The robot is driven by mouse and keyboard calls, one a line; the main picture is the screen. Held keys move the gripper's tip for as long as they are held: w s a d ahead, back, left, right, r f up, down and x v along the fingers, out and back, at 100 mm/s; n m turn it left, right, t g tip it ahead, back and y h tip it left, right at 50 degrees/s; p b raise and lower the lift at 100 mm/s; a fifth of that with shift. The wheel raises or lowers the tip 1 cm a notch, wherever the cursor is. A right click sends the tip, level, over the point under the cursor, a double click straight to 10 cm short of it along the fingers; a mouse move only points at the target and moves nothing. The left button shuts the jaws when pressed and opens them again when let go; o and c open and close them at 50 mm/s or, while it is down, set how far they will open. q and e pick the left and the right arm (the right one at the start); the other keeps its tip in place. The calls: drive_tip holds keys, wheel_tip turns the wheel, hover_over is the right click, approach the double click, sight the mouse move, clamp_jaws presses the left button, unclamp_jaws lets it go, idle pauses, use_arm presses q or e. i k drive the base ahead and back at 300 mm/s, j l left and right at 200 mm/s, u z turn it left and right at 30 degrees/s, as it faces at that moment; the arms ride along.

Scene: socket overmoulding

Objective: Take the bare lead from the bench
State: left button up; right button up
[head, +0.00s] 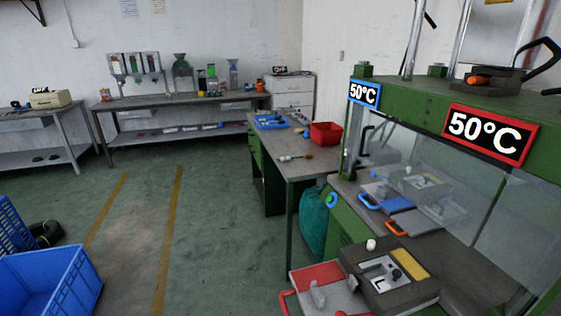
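The bench (325,163) stands right of the middle, beside the green press. A small thin item with a pale end and a yellowish end (296,157) lies near its front left edge. It may be the bare lead, but it is too small to tell for sure. A blue tray (259,125) with small items lies at the bench's far left, and further small pieces lie between it and a red bin (325,133). Neither of my grippers is in view.
The green press (440,105) with 50°C signs (488,134) fills the right side. A mould block (372,290) and a red-edged plate (318,272) stand low in front. Blue crates (50,280) are at lower left. Open green floor (215,230) lies between the crates and bench.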

sight(307, 155)
drive_tip(key=i+j, duration=0.15)
drive_tip(key=j, duration=0.2)
drive_tip(key=i+j+z, duration=0.1)
drive_tip(key=i+j, duration=0.2)
drive_tip(key=j, duration=0.35)
drive_tip(key=i+j+z, duration=0.1)
drive_tip(key=j, duration=0.25)
drive_tip(key=i+j, duration=0.2)
drive_tip(key=j, duration=0.15)
